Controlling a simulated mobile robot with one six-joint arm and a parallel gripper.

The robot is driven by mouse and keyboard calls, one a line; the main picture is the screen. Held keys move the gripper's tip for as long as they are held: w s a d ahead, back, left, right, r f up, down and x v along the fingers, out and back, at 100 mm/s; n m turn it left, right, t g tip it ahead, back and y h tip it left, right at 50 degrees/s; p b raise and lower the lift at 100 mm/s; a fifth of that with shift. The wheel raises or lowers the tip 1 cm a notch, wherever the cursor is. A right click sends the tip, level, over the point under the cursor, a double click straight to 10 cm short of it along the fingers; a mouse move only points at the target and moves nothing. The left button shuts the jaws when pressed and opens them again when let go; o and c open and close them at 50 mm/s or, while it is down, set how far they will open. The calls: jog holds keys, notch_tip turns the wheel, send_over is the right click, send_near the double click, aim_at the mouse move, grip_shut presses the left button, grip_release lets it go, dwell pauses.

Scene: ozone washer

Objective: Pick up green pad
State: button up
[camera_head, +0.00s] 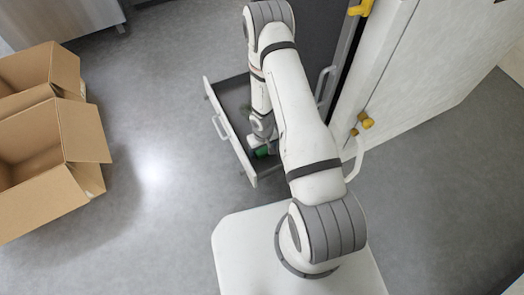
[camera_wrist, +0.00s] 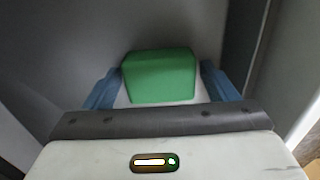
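The green pad (camera_wrist: 160,78) is a green block in the middle of the wrist view. It also shows in the head view (camera_head: 262,152) as a small green patch inside the near end of the open drawer (camera_head: 238,153). My gripper (camera_wrist: 161,68) has its two blue fingers spread, one on each side of the pad. A narrow gap seems to show between the pad and each fingertip, so the gripper looks open around it. In the head view my arm hides part of the drawer and most of the gripper.
The drawer's thin walls stand close around my gripper. A white cabinet door (camera_head: 420,60) with yellow fittings is open to the right. Open cardboard boxes (camera_head: 45,150) stand at the left. The grey floor between the boxes and drawer is clear.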

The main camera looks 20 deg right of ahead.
jog(key=c, duration=0.8)
jog(key=shift+r, duration=0.1)
notch_tip(320, 180, up, 10)
jog(key=p, duration=1)
